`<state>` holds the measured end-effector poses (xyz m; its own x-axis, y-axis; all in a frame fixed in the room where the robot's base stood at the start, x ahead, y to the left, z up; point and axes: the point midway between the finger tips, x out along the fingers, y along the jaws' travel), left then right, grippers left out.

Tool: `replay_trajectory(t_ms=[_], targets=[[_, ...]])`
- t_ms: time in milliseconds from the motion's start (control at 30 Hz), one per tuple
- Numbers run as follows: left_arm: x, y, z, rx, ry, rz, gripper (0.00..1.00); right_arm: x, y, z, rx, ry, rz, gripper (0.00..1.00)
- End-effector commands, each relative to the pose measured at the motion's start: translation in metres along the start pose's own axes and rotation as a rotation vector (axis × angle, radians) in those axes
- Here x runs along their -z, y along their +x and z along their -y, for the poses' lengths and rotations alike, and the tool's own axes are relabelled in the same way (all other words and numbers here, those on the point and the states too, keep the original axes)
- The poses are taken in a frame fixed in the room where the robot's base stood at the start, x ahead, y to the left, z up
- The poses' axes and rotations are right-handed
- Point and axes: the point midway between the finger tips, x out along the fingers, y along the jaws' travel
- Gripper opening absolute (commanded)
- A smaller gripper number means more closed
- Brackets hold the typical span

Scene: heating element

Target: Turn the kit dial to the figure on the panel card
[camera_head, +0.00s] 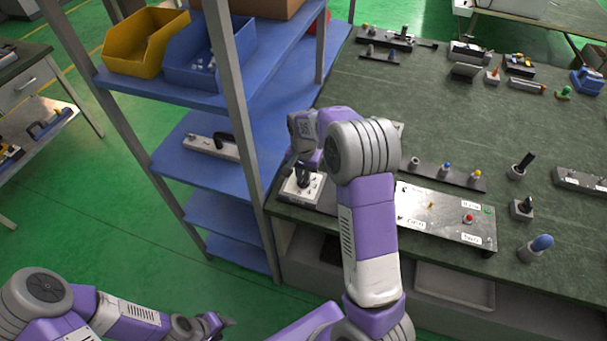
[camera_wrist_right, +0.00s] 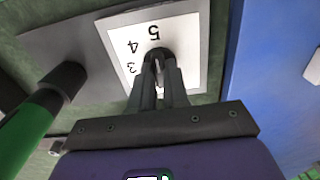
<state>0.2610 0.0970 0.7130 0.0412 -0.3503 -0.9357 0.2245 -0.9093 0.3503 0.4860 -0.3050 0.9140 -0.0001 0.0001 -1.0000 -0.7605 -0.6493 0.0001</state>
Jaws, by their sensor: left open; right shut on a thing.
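The kit dial's white plate (camera_head: 290,188) sits at the near left of the green bench, partly hidden by my right arm. In the right wrist view the white plate (camera_wrist_right: 188,35) shows the figures 3, 4 and 5 around a dark knob (camera_wrist_right: 158,52). My right gripper (camera_wrist_right: 160,72) is shut on this knob from above. It also shows in the head view (camera_head: 304,172). I cannot make out a pointer on the knob. My left gripper (camera_head: 222,321) is open and empty, low over the floor. I cannot tell a panel card's figure.
A grey panel (camera_head: 447,229) with labels and a red button lies right of my right arm. A strip of coloured knobs (camera_head: 455,176) is behind it. A blue shelf unit (camera_head: 220,215) stands close left of the bench. A green handle (camera_wrist_right: 28,130) shows in the wrist view.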

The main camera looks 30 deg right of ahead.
Motion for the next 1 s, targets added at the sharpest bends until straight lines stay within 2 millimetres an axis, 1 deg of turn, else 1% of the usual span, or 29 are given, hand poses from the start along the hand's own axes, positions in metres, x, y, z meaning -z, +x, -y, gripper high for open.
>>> replay_trajectory(t_ms=[167,367,567,1000], targets=[[0.000,-0.001,0.000,0.000,0.000,0.000,0.47,0.000,0.000,0.000,0.000,-0.011,0.000,0.00],[0.000,-0.003,-0.001,0.000,0.000,0.000,0.47,0.000,-0.001,0.000,0.000,-0.077,0.000,0.00],[0.000,-0.008,-0.003,0.000,0.000,0.000,0.47,0.000,-0.002,0.000,0.000,-0.216,0.001,0.00],[-0.001,-0.016,-0.006,0.000,0.000,0.000,0.47,0.001,-0.002,0.000,0.001,-0.576,-0.001,0.00]])
